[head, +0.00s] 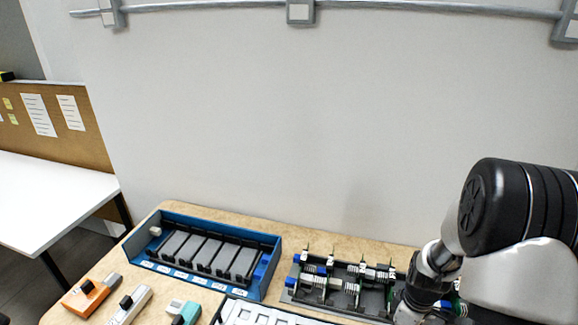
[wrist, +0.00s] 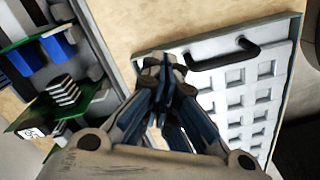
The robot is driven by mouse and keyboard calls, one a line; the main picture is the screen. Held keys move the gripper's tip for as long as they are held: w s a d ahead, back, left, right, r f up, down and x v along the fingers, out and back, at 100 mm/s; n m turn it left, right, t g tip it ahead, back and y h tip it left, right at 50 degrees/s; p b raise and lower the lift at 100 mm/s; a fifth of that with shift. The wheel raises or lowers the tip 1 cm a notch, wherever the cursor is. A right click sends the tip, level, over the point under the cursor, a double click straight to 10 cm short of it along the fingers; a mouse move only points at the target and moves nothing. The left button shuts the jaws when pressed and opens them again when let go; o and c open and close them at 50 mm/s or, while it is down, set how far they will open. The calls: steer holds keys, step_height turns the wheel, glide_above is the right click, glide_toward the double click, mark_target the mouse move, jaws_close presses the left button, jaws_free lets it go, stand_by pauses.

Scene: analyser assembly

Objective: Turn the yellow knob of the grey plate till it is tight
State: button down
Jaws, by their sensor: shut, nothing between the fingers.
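I cannot make out the yellow knob in either view. The grey plate is not clearly told apart either; a dark grey base (head: 373,300) carries several green boards with white and blue parts, partly hidden behind my arm. The same assembly shows at the left of the wrist view (wrist: 97,72). My gripper (wrist: 160,72) is shut and empty. In the head view my gripper is low at the right, mostly cut off by the bottom edge.
A white tray (wrist: 205,80) with square pockets and a black handle (wrist: 222,56) lies beside the assembly. A blue bin (head: 262,240) holds several grey modules. Orange (head: 86,297), white and teal devices (head: 187,314) stand at the front left. A wall rises behind the table.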

step_height(320, 180, down, 6)
steer(key=b, duration=0.4)
steer(key=shift+s+f, duration=0.1)
steer(key=shift+s, duration=0.1)
steer(key=shift+s+a+f, duration=0.1)
steer(key=shift+s+a, duration=0.1)
steer(key=shift+a, duration=0.05)
stand_by(0.6)
steer(key=shift+s+d, duration=0.15)
steer(key=shift+s, duration=0.05)
step_height(320, 180, up, 6)
steer(key=p, duration=0.4)
steer(key=shift+w+d+p, duration=0.2)
steer(key=shift+d+p, duration=0.05)
steer(key=shift+p, duration=0.1)
